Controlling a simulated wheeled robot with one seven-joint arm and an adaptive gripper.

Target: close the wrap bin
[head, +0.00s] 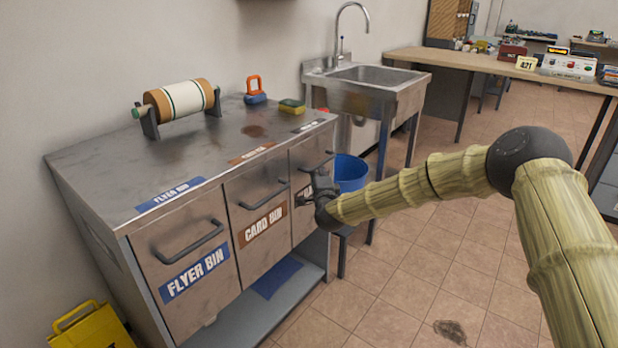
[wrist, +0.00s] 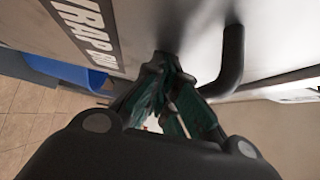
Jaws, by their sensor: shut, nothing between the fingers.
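The wrap bin (head: 309,152) is the rightmost of the three bin fronts in the metal cabinet (head: 150,183). Its front looks about in line with the other two; I cannot tell whether a small gap is left. My gripper (head: 322,181) is in front of it, partly hiding its label. The dark bar handle (wrist: 233,55) is right of my gripper (wrist: 168,68). The fingers are shut and empty, with their tips close to the front; I cannot tell whether they touch.
The card bin (head: 262,222) and flyer bin (head: 187,262) stand left of the wrap bin. A blue bucket (head: 351,172) stands behind my gripper, by the steel sink (head: 372,75). The tiled floor (head: 400,285) to the right is open.

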